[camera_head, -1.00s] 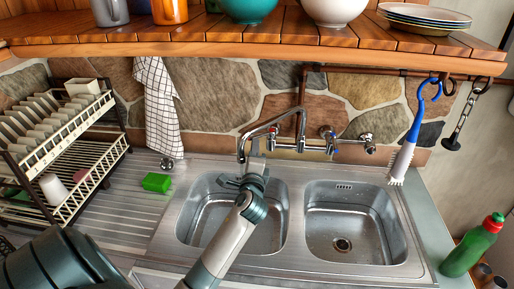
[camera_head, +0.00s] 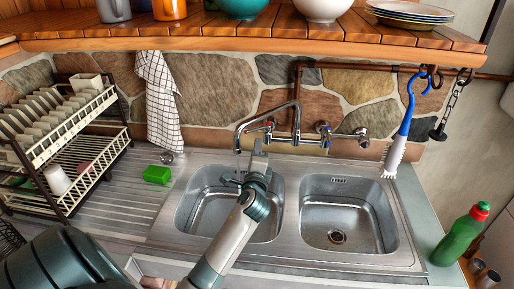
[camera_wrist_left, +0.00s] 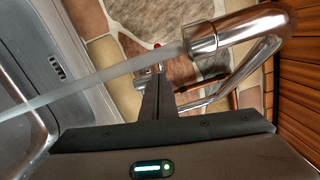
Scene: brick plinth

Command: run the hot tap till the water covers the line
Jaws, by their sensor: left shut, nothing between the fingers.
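The chrome tap (camera_head: 297,112) is on the wall behind the sink, its curved spout over the left basin (camera_head: 198,212). In the left wrist view a pale stream of water runs from the spout (camera_wrist_left: 203,40) down toward the basin. A red-marked tap handle (camera_wrist_left: 157,46) shows beyond my fingers; a blue-marked one (camera_head: 327,141) is farther right in the head view. My left gripper (camera_head: 259,148) is shut and empty, just right of the spout end and in front of the tap. My arm hides part of the left basin. I cannot make out a line or the water level.
The right basin (camera_head: 345,215) looks empty. A green sponge (camera_head: 157,175) lies on the drainboard and a dish rack (camera_head: 70,150) stands left. A wooden shelf (camera_head: 240,42) overhangs the tap. A blue-handled brush (camera_head: 405,130) hangs right, above a green bottle (camera_head: 460,235).

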